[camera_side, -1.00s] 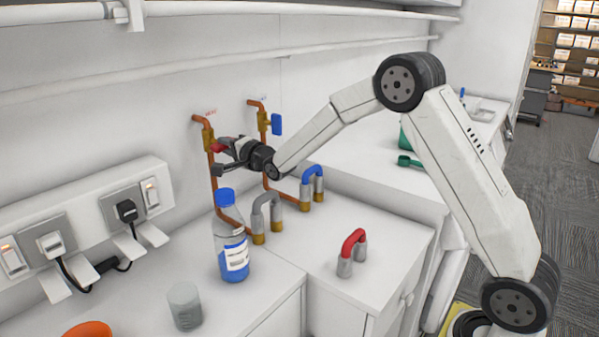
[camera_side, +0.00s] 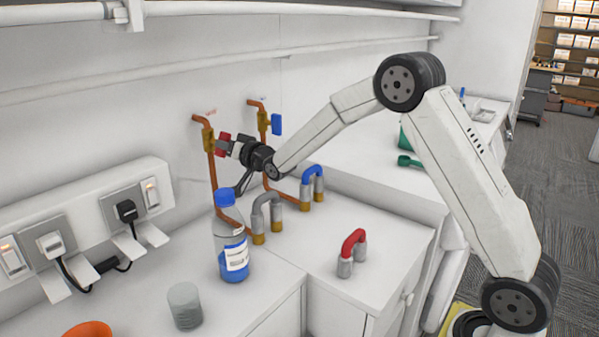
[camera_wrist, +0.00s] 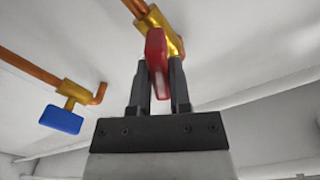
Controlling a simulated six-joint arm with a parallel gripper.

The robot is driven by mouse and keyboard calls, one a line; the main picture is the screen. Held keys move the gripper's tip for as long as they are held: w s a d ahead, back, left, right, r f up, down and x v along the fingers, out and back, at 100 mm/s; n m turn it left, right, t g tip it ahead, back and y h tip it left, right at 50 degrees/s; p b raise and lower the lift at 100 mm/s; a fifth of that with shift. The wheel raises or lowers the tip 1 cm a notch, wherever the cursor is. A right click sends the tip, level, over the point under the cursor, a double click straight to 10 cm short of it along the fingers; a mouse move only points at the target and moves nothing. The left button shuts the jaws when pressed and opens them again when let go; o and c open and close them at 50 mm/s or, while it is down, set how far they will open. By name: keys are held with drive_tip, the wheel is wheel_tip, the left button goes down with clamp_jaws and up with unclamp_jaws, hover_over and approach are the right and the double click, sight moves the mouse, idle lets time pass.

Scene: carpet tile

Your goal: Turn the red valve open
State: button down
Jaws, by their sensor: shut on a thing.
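The red valve (camera_wrist: 156,60) is a flat handle on a brass body (camera_wrist: 158,22) on a copper pipe. In the wrist view my gripper (camera_wrist: 160,84) has one dark finger on each side of the handle and is shut on it. In the side view the red handle (camera_side: 224,138) shows at the wall on the left pipe, with my gripper (camera_side: 229,146) on it. The fingers partly cover the handle there. The blue valve (camera_side: 276,124) is on the pipe just to the right; it also shows in the wrist view (camera_wrist: 61,119).
A blue-capped bottle (camera_side: 232,250) stands on the counter below my gripper. Grey (camera_side: 266,215), blue (camera_side: 313,185) and red (camera_side: 352,252) arched pieces stand right of it. A beaker (camera_side: 185,305) and power sockets (camera_side: 125,212) are at the left.

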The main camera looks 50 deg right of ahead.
drive_tip(key=n, duration=0.5)
drive_tip(key=shift+n, duration=0.3)
drive_tip(key=shift+f, duration=0.1)
drive_tip(key=c, duration=0.6)
unclamp_jaws()
drive_tip(key=shift+o, duration=0.2)
drive_tip(key=shift+s, duration=0.2)
drive_tip(key=s, duration=0.7)
drive_tip(key=shift+s, duration=0.2)
drive_tip(key=shift+s, duration=0.1)
